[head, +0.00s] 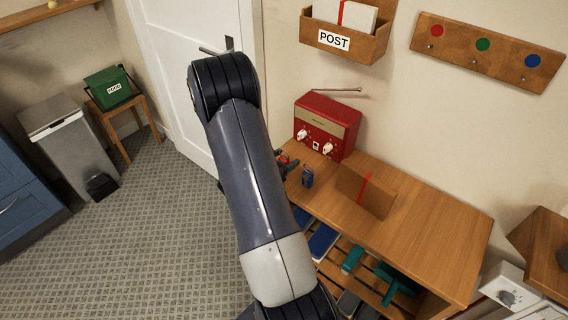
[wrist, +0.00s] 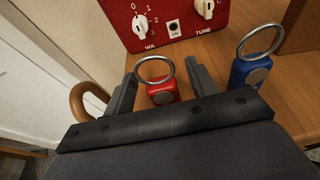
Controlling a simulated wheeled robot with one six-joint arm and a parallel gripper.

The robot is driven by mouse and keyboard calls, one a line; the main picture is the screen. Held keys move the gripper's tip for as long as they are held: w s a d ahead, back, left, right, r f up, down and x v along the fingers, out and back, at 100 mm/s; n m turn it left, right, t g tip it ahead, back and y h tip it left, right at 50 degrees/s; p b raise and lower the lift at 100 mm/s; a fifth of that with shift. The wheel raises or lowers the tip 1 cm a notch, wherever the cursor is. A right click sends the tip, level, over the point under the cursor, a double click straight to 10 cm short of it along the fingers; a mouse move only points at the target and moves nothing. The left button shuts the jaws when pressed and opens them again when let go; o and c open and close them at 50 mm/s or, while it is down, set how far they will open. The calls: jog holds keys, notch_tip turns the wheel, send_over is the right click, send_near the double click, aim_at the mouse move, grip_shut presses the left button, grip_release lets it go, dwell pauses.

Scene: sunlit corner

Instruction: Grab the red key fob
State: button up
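The red key fob (wrist: 162,93) with its metal ring stands on the wooden cabinet top, between the two fingers of my gripper (wrist: 161,70) in the wrist view. A gap shows on each side of the fob, so the fingers are open around it and not gripping. In the head view the red fob (head: 284,159) is small, beside the end of my arm, which hides most of my gripper. A blue key fob (wrist: 250,70) with a ring stands just right of the right finger; it also shows in the head view (head: 307,178).
A red radio (head: 328,125) stands just behind the fobs. A brown parcel with a red band (head: 366,192) is to their right on the cabinet (head: 430,237). A brown curved loop (wrist: 83,101) is left of my left finger. A rack with coloured dots (head: 486,50) hangs above.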

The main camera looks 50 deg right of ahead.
jog(key=c, duration=0.9)
jog(key=shift+r, duration=0.15)
